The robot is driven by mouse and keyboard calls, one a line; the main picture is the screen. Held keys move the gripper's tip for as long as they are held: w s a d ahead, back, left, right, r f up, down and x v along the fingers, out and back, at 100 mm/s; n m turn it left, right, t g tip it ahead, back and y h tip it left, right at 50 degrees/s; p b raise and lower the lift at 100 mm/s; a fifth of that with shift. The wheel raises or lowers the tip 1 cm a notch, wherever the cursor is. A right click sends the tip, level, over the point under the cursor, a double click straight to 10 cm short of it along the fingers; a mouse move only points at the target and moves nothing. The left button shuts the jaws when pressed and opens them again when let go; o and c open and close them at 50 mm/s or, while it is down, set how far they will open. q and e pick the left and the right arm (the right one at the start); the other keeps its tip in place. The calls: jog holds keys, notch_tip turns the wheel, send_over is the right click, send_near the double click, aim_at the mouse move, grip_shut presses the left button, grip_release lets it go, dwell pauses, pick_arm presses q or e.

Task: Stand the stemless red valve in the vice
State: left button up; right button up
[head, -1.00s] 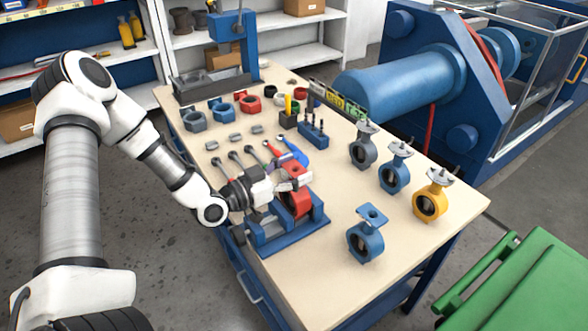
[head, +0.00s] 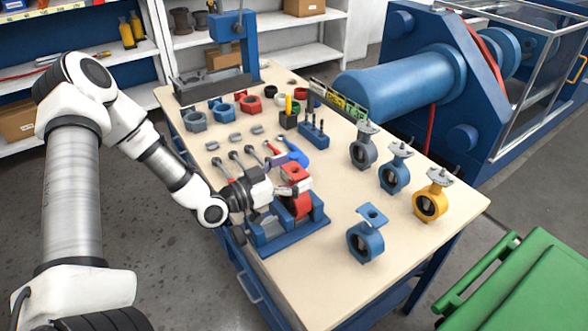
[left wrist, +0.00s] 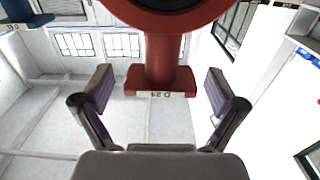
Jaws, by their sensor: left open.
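The red valve (head: 300,205) stands upright in the blue vice (head: 292,239), with its square top flange, which has a hole and no stem, uppermost. Its lower body is between the vice jaws; how tightly they hold it I cannot tell. My left gripper (head: 284,188) is open at the valve's neck, just below the flange. In the left wrist view the fingers (left wrist: 161,89) are spread on both sides of the red flange (left wrist: 160,82), which bears a small label, with gaps to each side. My right gripper is in neither view.
A blue valve (head: 365,242) stands right of the vice. Grey (head: 363,152), blue (head: 394,177) and yellow (head: 430,205) valves with stems stand along the right edge. Tools and loose parts lie behind the vice. The front right tabletop is clear.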

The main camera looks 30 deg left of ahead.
pick_arm(q)
notch_tip(320, 180, up, 10)
dwell(0.4)
dwell(0.4)
